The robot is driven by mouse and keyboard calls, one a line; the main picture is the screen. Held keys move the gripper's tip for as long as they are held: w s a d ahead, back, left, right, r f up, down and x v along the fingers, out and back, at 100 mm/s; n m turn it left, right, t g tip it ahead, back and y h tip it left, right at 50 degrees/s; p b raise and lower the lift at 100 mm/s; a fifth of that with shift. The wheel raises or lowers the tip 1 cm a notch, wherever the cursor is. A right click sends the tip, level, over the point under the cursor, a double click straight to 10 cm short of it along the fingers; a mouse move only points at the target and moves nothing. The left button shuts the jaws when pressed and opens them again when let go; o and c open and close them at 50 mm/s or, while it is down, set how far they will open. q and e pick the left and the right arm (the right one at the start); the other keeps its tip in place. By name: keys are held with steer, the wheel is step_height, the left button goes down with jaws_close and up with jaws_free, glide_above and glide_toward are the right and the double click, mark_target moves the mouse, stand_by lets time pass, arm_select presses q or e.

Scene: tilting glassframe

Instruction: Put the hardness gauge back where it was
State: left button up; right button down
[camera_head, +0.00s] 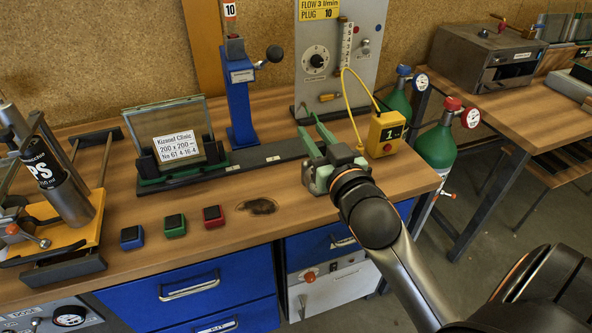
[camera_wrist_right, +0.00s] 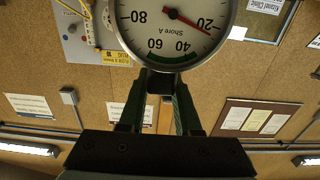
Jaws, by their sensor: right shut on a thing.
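The hardness gauge (camera_wrist_right: 172,30) fills the top of the right wrist view, a round white dial marked Shore A with a red needle near 20. My right gripper (camera_wrist_right: 160,105) is shut on it below the dial, one finger on each side. In the head view my right gripper (camera_head: 315,135) reaches over the bench, in front of the grey panel; I cannot make out the gauge's dial there. A blue stand (camera_head: 240,105) with a black ball knob stands upright at the back of the bench. My left gripper is not in view.
A glass pane in a tilting frame (camera_head: 165,120) stands on a dark rail left of my right gripper. A yellow box (camera_head: 384,134) with a cable is close on the right. Blue, green and red blocks (camera_head: 213,216) sit near the front edge. Green gas cylinders (camera_head: 437,147) stand beyond the bench.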

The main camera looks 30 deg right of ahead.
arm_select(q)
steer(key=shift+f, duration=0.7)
arm_select(e)
steer(key=w+d+f, duration=0.2)
steer(key=w+f, duration=1)
steer(key=shift+d, duration=0.3)
steer(key=shift+f, duration=0.1)
steer(key=shift+f+b, duration=0.15)
steer(key=shift+b, duration=0.25)
steer(key=c, duration=0.6)
jaws_free()
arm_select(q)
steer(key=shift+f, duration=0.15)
